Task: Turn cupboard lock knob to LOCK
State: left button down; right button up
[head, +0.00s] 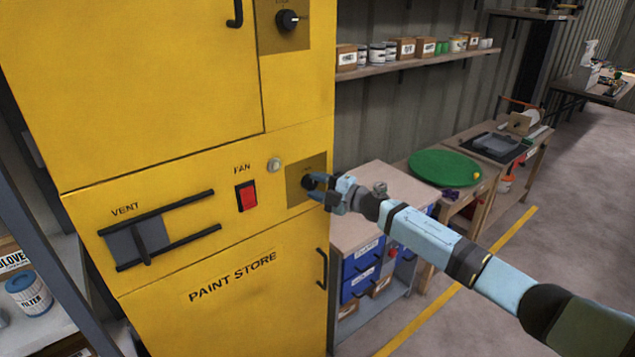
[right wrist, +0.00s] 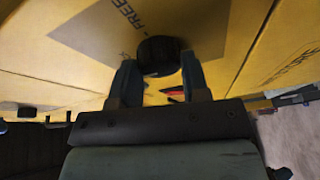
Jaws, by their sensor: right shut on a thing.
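The yellow paint store cupboard (head: 170,170) fills the left of the head view. A dark round knob (right wrist: 158,55) sits on a brownish plate (head: 319,165) low on its right side. In the right wrist view the plate carries the word FREE beside the knob. My right gripper (head: 314,184) is at this plate, its fingers on either side of the knob and shut on it. The knob is mostly hidden by the fingers in the head view. The word LOCK and the knob's pointer cannot be made out. My left gripper is not in view.
Left of the plate are a red fan switch (head: 247,196), a small round lamp (head: 274,165) and a vent slider (head: 143,245). Another black knob (head: 288,20) sits above. A workbench (head: 370,210) with blue drawers stands close to the right, beneath my right arm.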

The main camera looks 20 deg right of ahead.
dwell(0.4)
jog(key=o, duration=0.9)
jog(key=b+v, duration=0.2)
jog(key=v, duration=1.1)
jog(key=shift+s+d, duration=0.2)
jog(key=shift+s, duration=0.15)
